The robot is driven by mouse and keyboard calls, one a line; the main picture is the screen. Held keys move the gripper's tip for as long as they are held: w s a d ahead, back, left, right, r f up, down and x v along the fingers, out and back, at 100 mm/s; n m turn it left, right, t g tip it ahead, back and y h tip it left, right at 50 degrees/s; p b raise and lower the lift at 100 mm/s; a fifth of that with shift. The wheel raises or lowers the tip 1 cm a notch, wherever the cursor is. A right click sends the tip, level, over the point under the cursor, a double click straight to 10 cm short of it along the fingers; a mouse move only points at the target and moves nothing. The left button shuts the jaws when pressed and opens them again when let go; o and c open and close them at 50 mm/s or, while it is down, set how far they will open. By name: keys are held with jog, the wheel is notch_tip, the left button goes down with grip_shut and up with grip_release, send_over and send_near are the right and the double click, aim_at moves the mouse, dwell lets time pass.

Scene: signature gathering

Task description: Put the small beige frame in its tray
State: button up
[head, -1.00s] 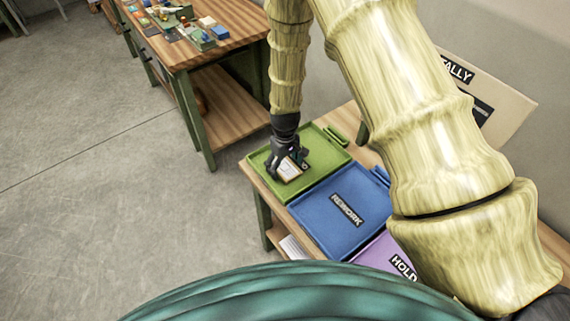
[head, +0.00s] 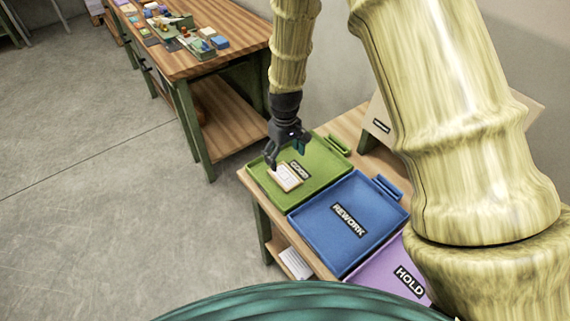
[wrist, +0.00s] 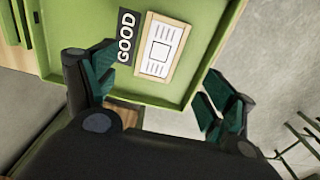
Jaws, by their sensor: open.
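The small beige frame (head: 287,177) lies flat in the green tray (head: 323,165), beside the tray's GOOD label (head: 299,170). In the wrist view the frame (wrist: 161,49) shows a white face with printed lines and a square, and it lies next to the GOOD label (wrist: 126,37) on the floor of the green tray (wrist: 196,62). My gripper (head: 285,166) is above the tray, open and empty. In the wrist view its two fingers (wrist: 158,90) are spread wide, with the frame visible beyond them and apart from them.
A blue REWORK tray (head: 325,240) and a purple HOLD tray (head: 385,272) stand beside the green one on a wooden table (head: 351,122). A workbench (head: 190,62) with several small items stands at the back left. Bare floor (head: 110,200) lies left.

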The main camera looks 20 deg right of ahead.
jog(key=shift+r+b, duration=0.35)
jog(key=shift+r, duration=1.25)
